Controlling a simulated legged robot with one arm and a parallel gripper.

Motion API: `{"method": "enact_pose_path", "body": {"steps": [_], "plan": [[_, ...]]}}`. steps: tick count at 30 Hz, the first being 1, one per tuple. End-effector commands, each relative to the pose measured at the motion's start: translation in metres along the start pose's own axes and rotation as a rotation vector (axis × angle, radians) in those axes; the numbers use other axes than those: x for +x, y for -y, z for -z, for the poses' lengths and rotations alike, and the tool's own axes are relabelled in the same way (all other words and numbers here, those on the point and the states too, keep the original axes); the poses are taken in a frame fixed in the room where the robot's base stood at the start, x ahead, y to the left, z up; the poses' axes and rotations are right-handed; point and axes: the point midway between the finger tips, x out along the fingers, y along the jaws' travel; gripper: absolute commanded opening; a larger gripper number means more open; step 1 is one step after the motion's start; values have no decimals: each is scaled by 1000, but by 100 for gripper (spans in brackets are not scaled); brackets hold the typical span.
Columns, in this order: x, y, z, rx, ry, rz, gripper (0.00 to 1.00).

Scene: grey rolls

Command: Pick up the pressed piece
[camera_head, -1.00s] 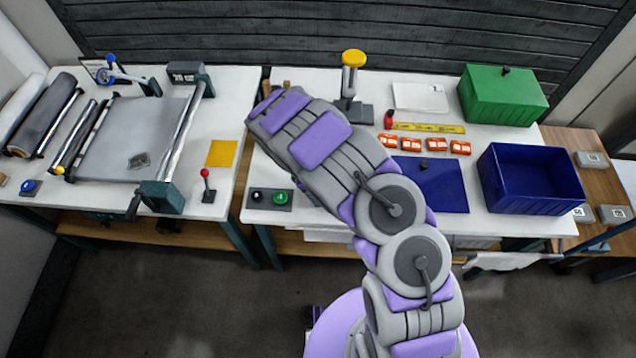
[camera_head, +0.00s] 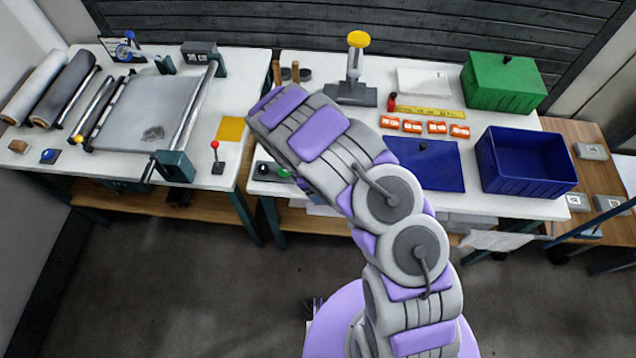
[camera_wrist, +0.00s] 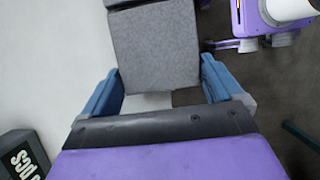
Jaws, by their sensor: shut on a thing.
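A grey, rough-faced block-like piece (camera_wrist: 154,50) fills the space between the two blue fingers of my gripper (camera_wrist: 160,76) in the wrist view. My gripper is shut on this piece, one finger on each side of it. In the head view my arm's far end hides the gripper and the piece. The press (camera_head: 352,92), with a yellow knob on top, stands on the right table just beyond my arm.
The left table holds a roller bed (camera_head: 140,112) and grey rolls (camera_head: 62,88). On the right table are orange pieces (camera_head: 411,126), a blue mat (camera_head: 430,168), a blue bin (camera_head: 525,165) and a green box (camera_head: 503,82). A dark lettered box (camera_wrist: 22,156) shows in the wrist view.

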Motion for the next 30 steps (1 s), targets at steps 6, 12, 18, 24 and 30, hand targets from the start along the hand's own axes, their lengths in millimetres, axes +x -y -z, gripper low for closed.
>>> {"method": "enact_pose_path", "body": {"steps": [6,12,18,24,30], "plan": [[0,1,0,0,0,1,58],[0,1,0,0,0,1,100],[0,1,0,0,0,0,100],[-14,0,0,0,-2,-4,100],[-53,0,0,1,-1,-4,100]]}}
